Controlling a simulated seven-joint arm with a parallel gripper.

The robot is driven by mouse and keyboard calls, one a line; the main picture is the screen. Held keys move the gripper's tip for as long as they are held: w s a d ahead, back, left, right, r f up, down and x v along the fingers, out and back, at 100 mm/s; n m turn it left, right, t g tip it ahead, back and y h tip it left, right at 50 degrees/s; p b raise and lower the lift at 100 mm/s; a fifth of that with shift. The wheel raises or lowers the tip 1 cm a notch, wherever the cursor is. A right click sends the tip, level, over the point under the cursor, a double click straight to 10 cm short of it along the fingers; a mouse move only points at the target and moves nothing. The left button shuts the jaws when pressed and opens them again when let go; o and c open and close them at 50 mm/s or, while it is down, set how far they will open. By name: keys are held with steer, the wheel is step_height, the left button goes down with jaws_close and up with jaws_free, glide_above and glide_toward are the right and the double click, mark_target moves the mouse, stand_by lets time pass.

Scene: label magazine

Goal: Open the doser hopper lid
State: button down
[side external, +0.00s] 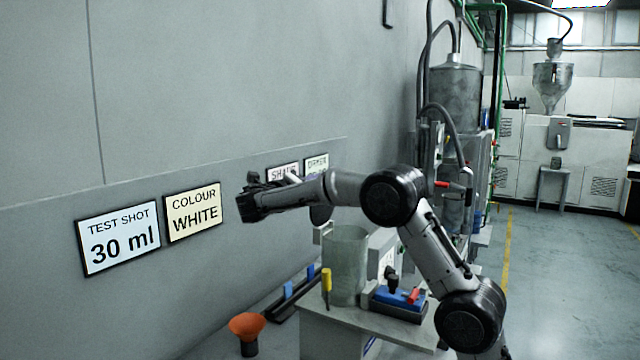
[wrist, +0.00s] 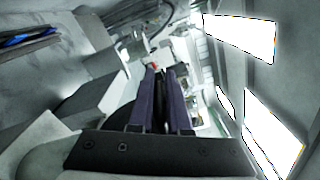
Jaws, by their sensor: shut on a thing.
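The doser hopper (side external: 346,268) is a grey cylinder with an open top on the bench, in the side view. A dark disc, which looks like its lid (side external: 320,214), stands steeply tilted above the left of the rim, partly hidden by my forearm. My gripper (side external: 258,199) is up and left of the hopper, near the wall, its fingers mostly hidden there. In the wrist view my gripper (wrist: 162,72) has its two long fingers close together with a thin dark edge between them, seemingly the lid. The exact contact and the hinge are not clear.
A blue tray with tools (side external: 400,302) stands right of the hopper and a yellow-handled tool (side external: 326,282) stands in front. An orange funnel (side external: 247,325) is at the lower left. The wall with signs (side external: 118,238) is close behind my gripper. Floor at right is clear.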

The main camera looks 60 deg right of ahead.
steer(key=shift+w+f, duration=0.4)
steer(key=shift+f, duration=0.2)
steer(key=c, duration=0.9)
jaws_free()
steer(key=shift+r, duration=0.15)
steer(key=shift+r, duration=0.1)
steer(key=a, duration=1.4)
steer(key=shift+d, duration=0.1)
